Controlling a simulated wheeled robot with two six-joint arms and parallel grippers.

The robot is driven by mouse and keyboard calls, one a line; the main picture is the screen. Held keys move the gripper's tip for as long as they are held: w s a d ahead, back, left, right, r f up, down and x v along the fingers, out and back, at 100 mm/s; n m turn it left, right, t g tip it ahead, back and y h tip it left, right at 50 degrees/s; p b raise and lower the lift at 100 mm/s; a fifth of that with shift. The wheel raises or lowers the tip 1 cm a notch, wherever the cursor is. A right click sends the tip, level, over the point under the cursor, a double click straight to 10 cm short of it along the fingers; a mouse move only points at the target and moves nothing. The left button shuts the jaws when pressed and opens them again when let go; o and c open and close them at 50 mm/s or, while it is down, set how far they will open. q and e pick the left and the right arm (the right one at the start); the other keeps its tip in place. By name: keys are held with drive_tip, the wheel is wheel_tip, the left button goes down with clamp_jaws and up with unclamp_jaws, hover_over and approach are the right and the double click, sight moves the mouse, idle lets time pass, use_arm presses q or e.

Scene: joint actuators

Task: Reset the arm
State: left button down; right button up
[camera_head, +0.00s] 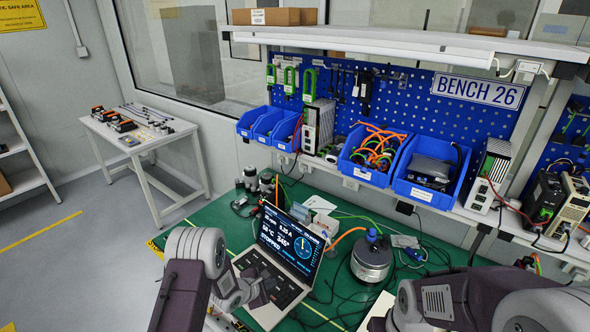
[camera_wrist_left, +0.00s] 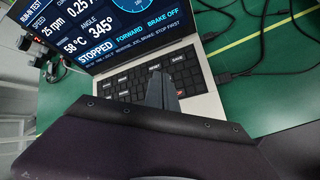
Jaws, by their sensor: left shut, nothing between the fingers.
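My left gripper (camera_head: 264,287) is over the keyboard of an open laptop (camera_head: 290,243) on the green bench mat. In the left wrist view its shut fingers (camera_wrist_left: 161,92) point at the dark keys, with nothing between them. Whether the fingertips touch the keys I cannot tell. The laptop screen (camera_wrist_left: 130,22) reads "STOPPED", "BRAKE OFF" and an angle of 345°. A round grey joint actuator (camera_head: 371,260) with a blue knob on top stands to the right of the laptop. My right arm shows at the lower right, but its gripper does not show.
Loose cables run over the green mat (camera_head: 335,285) around the laptop and actuator. Blue bins (camera_head: 369,173) with cables and parts sit on the shelf behind, under a blue pegboard (camera_head: 400,90). A white side table (camera_head: 150,146) with tools stands at the left.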

use_arm(q)
wheel_tip(320, 180, up, 20)
drive_tip(key=w+a+r+m+t+y, duration=0.1)
drive_tip(key=w+a+m+t+y, duration=0.1)
drive_tip(key=t, duration=0.1)
drive_tip(key=s+a+r+m+g+y, duration=0.1)
drive_tip(key=s+a+m+g+y, duration=0.3)
drive_tip(key=s, duration=0.6)
drive_tip(key=s+f+m+g+h, duration=0.1)
drive_tip(key=s+f+m+g, duration=0.2)
drive_tip(key=s+m, duration=0.4)
drive_tip(key=s+f+m+g, duration=0.3)
drive_tip(key=s+m, duration=0.5)
drive_tip(key=s, duration=0.3)
drive_tip(key=shift+s+h, duration=0.4)
